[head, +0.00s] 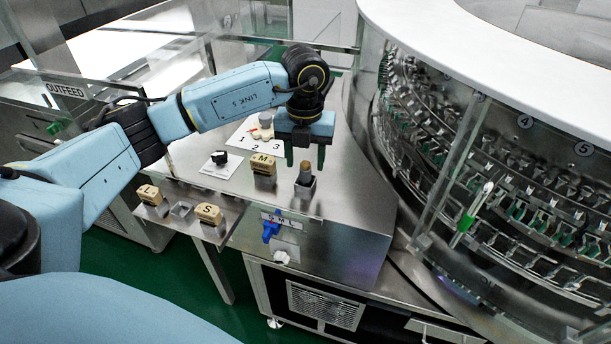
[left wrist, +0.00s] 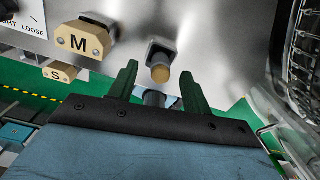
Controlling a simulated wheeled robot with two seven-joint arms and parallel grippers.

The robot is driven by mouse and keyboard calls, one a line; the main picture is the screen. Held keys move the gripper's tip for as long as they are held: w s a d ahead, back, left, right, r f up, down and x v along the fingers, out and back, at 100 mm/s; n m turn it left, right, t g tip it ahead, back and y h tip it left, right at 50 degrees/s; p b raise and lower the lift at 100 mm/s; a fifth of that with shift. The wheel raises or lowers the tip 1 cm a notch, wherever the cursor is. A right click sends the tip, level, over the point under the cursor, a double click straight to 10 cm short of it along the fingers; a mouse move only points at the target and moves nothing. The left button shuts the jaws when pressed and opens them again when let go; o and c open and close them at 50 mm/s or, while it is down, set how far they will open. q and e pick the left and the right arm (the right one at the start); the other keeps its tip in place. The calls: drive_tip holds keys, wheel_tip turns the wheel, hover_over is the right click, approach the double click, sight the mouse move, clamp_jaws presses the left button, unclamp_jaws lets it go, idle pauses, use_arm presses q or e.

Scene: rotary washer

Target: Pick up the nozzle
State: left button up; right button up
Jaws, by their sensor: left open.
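A small piece with a round tan top, which looks like the nozzle (head: 306,168), stands upright in a dark square holder (head: 305,187) on the steel worktop. In the left wrist view the nozzle (left wrist: 160,74) shows its round tan end between my fingertips. My left gripper (head: 306,160) is open and empty, pointing down above the nozzle, with one green finger to each side. I see no contact between fingers and nozzle, though the exact height gap is hard to tell. My right gripper is not in view.
A tan block marked M (head: 263,166) stands just left of the holder. A block marked S (head: 209,213) and another block (head: 150,194) sit on a lower shelf. A blue knob (head: 270,230) is on the front face. The large round washer (head: 490,170) fills the right side.

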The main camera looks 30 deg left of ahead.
sight(305, 164)
use_arm(q)
wheel_tip(305, 164, down, 3)
drive_tip(key=shift+d+f, duration=0.1)
drive_tip(key=shift+f, duration=0.05)
clamp_jaws()
idle(0.4)
